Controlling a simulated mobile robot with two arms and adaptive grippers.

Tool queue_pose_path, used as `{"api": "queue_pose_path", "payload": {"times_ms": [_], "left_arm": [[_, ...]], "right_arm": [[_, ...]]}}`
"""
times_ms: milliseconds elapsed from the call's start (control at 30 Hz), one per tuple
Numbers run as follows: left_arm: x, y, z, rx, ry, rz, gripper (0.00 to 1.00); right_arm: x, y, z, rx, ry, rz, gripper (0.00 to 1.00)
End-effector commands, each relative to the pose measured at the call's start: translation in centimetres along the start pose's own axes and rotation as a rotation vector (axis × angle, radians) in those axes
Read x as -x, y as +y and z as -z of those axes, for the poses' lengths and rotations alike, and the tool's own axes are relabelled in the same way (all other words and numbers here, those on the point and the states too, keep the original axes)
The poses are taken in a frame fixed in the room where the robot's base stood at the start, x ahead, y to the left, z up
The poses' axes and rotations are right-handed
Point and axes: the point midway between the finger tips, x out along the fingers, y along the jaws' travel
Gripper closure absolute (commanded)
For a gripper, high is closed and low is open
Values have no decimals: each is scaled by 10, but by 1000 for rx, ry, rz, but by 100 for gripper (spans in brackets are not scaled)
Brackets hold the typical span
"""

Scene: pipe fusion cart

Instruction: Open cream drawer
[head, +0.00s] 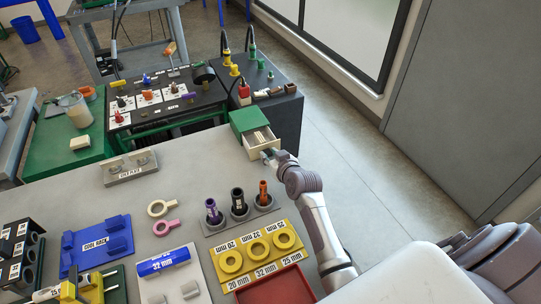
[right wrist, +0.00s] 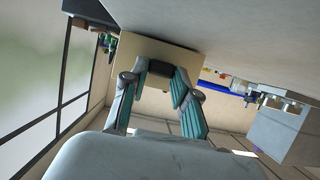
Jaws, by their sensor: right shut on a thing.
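A small green cabinet (head: 244,117) stands at the far right corner of the grey table. Its cream drawer (head: 251,147) sticks out toward me, partly open, and part of its inside shows from above. My right gripper (head: 267,155) is at the drawer's front. In the right wrist view, my right gripper's fingers (right wrist: 161,78) are shut on the dark handle (right wrist: 160,69) of the cream drawer front (right wrist: 188,58). The gripper hides part of the handle. My left gripper is not in view.
On the grey table (head: 195,171), pegs in a grey holder (head: 239,213) and yellow rings on a yellow tray (head: 258,250) stand near my right arm. A blue fixture (head: 97,245) is at left. Floor right of the table is clear.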

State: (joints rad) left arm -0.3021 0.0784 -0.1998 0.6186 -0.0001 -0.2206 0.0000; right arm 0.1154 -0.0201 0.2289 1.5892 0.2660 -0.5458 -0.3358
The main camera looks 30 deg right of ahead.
Motion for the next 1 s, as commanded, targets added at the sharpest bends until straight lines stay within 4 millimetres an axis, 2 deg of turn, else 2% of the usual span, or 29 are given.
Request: {"api": "queue_pose_path", "payload": {"times_ms": [167,433,467,600,867,1000], "left_arm": [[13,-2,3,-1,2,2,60],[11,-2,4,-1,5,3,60],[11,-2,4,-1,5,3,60],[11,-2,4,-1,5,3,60],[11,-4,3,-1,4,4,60],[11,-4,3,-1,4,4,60]], "right_arm": [[9,1,-1,3,-3,-1,100],[8,0,-4,1,-1,0,100],[8,0,-4,1,-1,0,66],[8,0,-4,1,0,0,46],[8,0,-4,0,0,1,46],[16,0,-4,1,0,0,46]]}}
